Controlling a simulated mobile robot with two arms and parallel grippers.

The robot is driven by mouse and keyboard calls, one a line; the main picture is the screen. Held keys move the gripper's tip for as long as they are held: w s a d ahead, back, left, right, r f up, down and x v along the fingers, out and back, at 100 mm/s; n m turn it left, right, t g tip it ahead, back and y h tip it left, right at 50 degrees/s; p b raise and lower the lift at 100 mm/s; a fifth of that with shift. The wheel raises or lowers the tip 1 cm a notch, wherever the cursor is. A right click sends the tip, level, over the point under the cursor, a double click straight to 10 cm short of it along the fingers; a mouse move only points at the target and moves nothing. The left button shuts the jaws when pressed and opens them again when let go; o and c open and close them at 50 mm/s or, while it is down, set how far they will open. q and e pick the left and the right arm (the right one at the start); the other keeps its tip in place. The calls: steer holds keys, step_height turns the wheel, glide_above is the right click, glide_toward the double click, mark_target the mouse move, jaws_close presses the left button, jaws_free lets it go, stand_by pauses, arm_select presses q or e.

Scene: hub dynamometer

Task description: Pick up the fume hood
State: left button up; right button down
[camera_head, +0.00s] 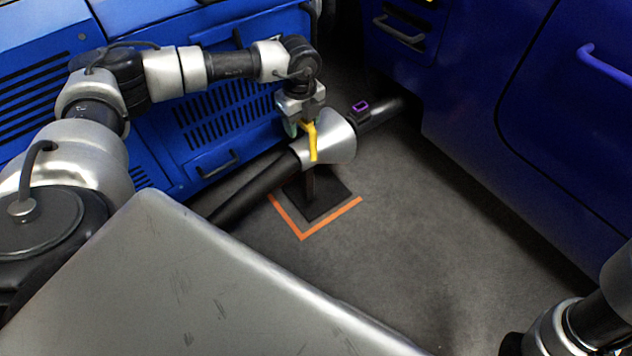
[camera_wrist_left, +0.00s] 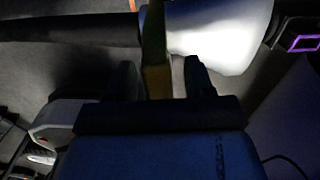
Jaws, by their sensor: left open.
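The fume hood (camera_head: 338,142) is a silver cone with a yellow handle (camera_head: 312,142), on the end of a thick black hose (camera_head: 255,190). It rests on a short dark stand (camera_head: 322,205) on the floor. My left gripper (camera_head: 303,130) reaches down over the yellow handle. In the left wrist view, the open fingers (camera_wrist_left: 160,78) stand on both sides of the yellow handle (camera_wrist_left: 155,50), with a gap visible beside it. The silver cone (camera_wrist_left: 220,30) lies just beyond the fingers. My right gripper is not in view; only part of my right arm shows at lower right.
A blue cabinet (camera_head: 225,110) with slotted vents stands close behind my left arm. A dark blue vehicle (camera_head: 520,110) is at right. An orange floor marking (camera_head: 301,236) borders the stand. A small purple-outlined part (camera_head: 361,106) shows beyond the cone. The grey floor (camera_head: 410,235) is clear.

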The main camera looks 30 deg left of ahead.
arm_select(q)
steer(key=shift+c, duration=0.4)
jaws_close()
stand_by(0.8)
steer(key=shift+w+r, duration=0.1)
